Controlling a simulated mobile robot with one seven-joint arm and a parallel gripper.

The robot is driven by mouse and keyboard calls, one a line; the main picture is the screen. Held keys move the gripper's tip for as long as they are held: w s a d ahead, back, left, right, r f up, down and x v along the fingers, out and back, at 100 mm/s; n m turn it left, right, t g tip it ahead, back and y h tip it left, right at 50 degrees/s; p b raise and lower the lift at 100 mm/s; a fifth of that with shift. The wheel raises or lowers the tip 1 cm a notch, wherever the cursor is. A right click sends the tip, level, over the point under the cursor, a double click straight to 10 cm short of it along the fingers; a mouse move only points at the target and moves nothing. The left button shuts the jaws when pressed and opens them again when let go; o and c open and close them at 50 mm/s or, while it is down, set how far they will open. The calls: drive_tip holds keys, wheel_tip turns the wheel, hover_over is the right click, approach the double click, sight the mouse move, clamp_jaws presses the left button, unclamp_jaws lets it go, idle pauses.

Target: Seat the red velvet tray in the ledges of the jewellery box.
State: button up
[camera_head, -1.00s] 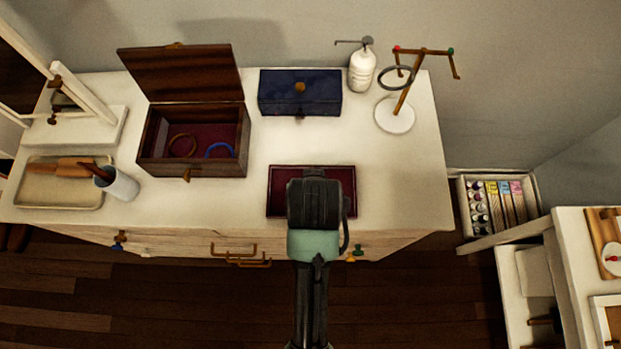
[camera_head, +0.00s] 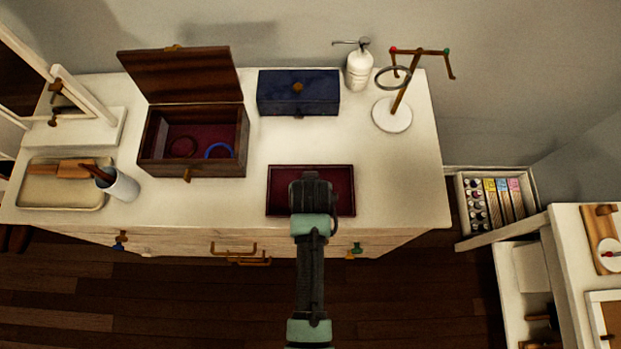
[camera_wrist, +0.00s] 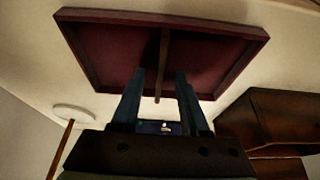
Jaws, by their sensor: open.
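The red velvet tray (camera_head: 280,190) lies on the white dresser top near its front edge, with a dark red lining and raised rim. In the wrist view the tray (camera_wrist: 105,48) shows a thin brown bar across its middle. My gripper (camera_wrist: 160,76) is open, with one finger on either side of that bar; contact cannot be told. In the head view my wrist hides the fingers and part of the tray. The jewellery box (camera_head: 192,168) stands open at the left, its lid tilted back, with a blue ring and a darker ring inside. Its ledges are not clear.
A navy box (camera_head: 298,95), a white pump bottle (camera_head: 359,70) and a jewellery stand (camera_head: 393,115) are at the back. A cup (camera_head: 123,186) and a beige tray (camera_head: 60,197) stand left of the jewellery box. The dresser top between box and red tray is clear.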

drive_tip(key=shift+w+f, duration=0.1)
drive_tip(key=shift+f, duration=0.25)
clamp_jaws()
idle(1.2)
